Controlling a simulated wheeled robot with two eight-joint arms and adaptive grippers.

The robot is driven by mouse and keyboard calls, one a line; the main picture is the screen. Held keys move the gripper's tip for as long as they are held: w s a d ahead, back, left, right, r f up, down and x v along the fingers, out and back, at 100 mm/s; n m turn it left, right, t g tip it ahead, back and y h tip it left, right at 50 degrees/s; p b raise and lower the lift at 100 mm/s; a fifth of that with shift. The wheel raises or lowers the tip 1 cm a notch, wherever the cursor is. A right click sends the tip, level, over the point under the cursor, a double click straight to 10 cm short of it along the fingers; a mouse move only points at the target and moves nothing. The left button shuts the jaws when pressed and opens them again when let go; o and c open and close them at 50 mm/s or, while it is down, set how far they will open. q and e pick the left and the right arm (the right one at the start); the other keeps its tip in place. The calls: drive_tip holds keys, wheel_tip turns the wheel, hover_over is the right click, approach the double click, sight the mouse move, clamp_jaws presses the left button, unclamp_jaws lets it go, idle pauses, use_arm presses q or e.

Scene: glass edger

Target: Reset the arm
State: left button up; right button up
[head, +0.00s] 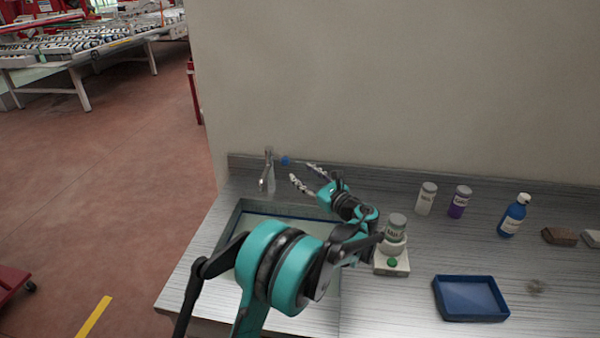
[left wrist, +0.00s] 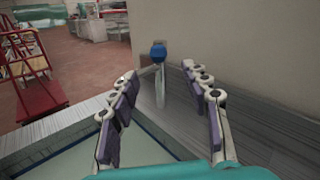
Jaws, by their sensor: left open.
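My left gripper (head: 301,178) reaches over the back of the sink (head: 240,212) in the head view. Its fingers are apart and nothing is between them. In the left wrist view the left gripper (left wrist: 155,85) is open, with the faucet (left wrist: 159,85) and its blue knob showing beyond the fingertips. In the head view the faucet (head: 269,168) stands behind the sink, left of the fingertips, with the blue knob (head: 285,160) close to them. I cannot tell whether they touch. My left arm hides part of the sink. My right gripper is not in view.
Right of my arm, a small device (head: 392,262) with a green button carries a grey-lidded jar (head: 396,228). Further right are a white jar (head: 426,198), a purple jar (head: 459,202), a blue bottle (head: 513,216), a brown block (head: 559,236) and an empty-looking blue tray (head: 470,299). A wall rises behind the counter.

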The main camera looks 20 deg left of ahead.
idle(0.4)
use_arm(q)
drive_tip(key=s+f+n+g+h, duration=0.2)
drive_tip(key=s+n+h, duration=0.7)
drive_tip(key=s, duration=0.9)
drive_tip(key=s+d+f+n+h, duration=0.3)
drive_tip(key=s+d+n, duration=0.2)
drive_tip(key=s, duration=0.4)
drive_tip(key=s+d+f+n+h, duration=0.3)
drive_tip(key=s+d+n, duration=0.3)
drive_tip(key=s, duration=0.3)
drive_tip(key=shift+s+d+f+n+h, duration=0.15)
drive_tip(key=shift+d+f+n+h, duration=0.15)
drive_tip(key=shift+n, duration=0.5)
